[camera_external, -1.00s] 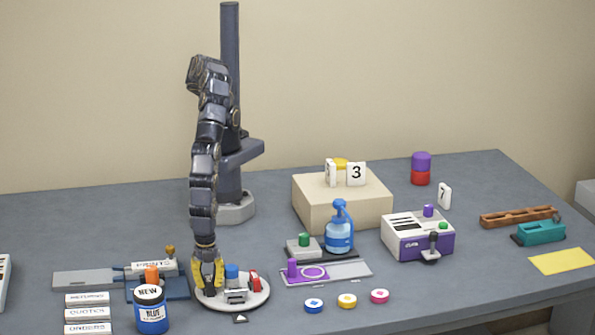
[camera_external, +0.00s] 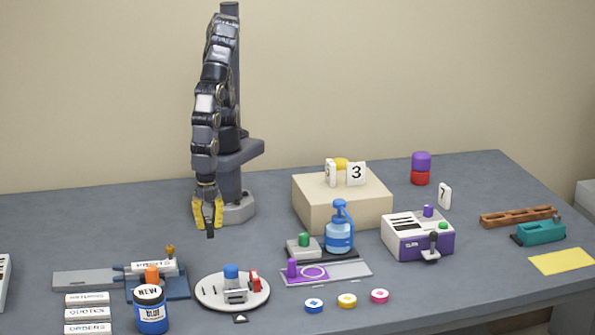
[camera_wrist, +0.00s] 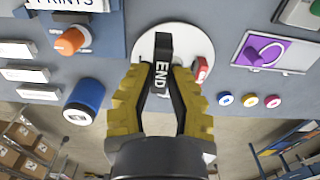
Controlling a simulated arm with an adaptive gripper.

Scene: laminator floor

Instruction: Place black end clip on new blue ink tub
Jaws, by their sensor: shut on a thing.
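My gripper (camera_external: 208,216) has yellow fingers and is shut on the black end clip (camera_wrist: 162,68), which reads END in the wrist view. In the outside view the clip (camera_external: 210,233) shows as a small dark tip below the fingers, held in the air above the table. The new blue ink tub (camera_external: 151,311) stands upright at the front left, with a white NEW label on its top. It lies to the left of the clip in the wrist view (camera_wrist: 84,102). The round white tray (camera_external: 262,302) is below and in front of my gripper.
The tray carries a blue-topped grey piece (camera_external: 233,281) and a red piece (camera_external: 255,283). Left are a device with an orange knob (camera_external: 152,273) and several label strips (camera_external: 87,313). A blue pump bottle (camera_external: 340,231) stands right. Table between arm base and tray is clear.

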